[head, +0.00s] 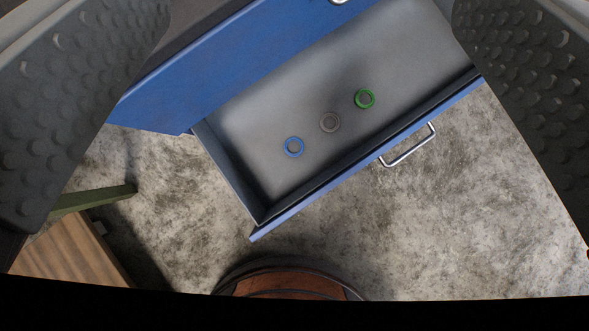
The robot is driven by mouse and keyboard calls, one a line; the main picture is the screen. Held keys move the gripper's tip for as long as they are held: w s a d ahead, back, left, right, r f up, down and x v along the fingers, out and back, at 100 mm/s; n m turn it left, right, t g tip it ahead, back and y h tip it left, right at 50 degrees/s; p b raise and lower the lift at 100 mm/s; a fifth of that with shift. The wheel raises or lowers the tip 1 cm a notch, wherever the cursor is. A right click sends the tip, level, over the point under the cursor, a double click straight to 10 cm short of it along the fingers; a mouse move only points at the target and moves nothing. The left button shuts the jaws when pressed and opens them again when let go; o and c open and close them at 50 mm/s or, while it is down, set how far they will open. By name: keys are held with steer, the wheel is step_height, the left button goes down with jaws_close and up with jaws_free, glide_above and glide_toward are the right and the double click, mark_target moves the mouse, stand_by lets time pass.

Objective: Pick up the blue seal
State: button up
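The blue seal (293,138) is a small ring lying flat in the open grey drawer (250,110), toward its left end. A grey-brown seal (330,122) and a green seal (364,99) lie to its upper right in a slanting row, apart from each other. My gripper (310,120) is open, with one dark studded finger at the left edge of the view and one at the right edge. Nothing is between the fingers, and the drawer is seen from above, some way below them. Nothing hides the blue seal.
The drawer slides out of a blue cabinet (230,65); its raised front edge carries a metal handle (408,148). A wooden piece of furniture (75,250) stands at lower left, and a round brown wooden top (290,283) at bottom centre. The mottled floor (480,220) at right is clear.

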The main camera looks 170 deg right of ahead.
steer(key=w+f+g, duration=0.3)
steer(key=w+f, duration=0.1)
steer(key=f, duration=1)
steer(key=g, duration=0.6)
glide_toward(294, 147)
steer(key=f, duration=0.3)
steer(key=shift+w+d, duration=0.15)
steer(key=shift+d, duration=0.2)
steer(key=shift+w+a+f, duration=0.15)
steer(key=shift+f, duration=1.2)
steer(key=shift+w+a+f, duration=0.1)
steer(key=shift+w+f, duration=0.05)
steer(key=shift+f, duration=1.2)
steer(key=shift+c, duration=0.2)
steer(key=c, duration=1)
